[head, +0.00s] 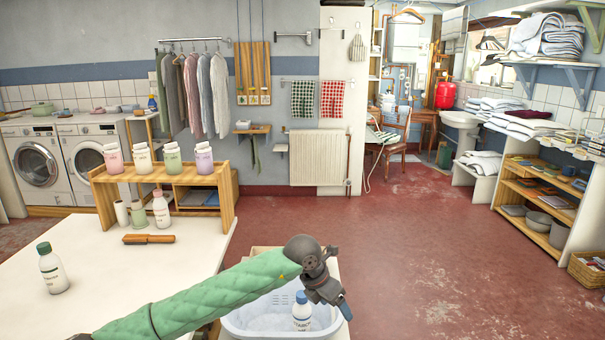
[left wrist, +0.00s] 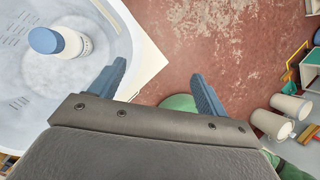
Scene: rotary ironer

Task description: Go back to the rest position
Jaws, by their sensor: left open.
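My left gripper (head: 344,305) is at the end of the green-sleeved arm in the head view, above the right side of a white tub (head: 262,322). In the left wrist view its two blue fingers (left wrist: 162,85) are spread apart with nothing between them. A white bottle with a blue cap (head: 302,312) stands in the tub, just left of the gripper. The bottle also shows in the left wrist view (left wrist: 72,45), apart from the fingers. My right gripper is in neither view.
A white table (head: 100,270) at left carries a green-capped bottle (head: 52,268), a brush (head: 148,239) and a wooden rack (head: 226,190) with several bottles. The red floor (head: 450,260) right of my arm is largely clear. Wooden shelves (head: 535,200) stand far right.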

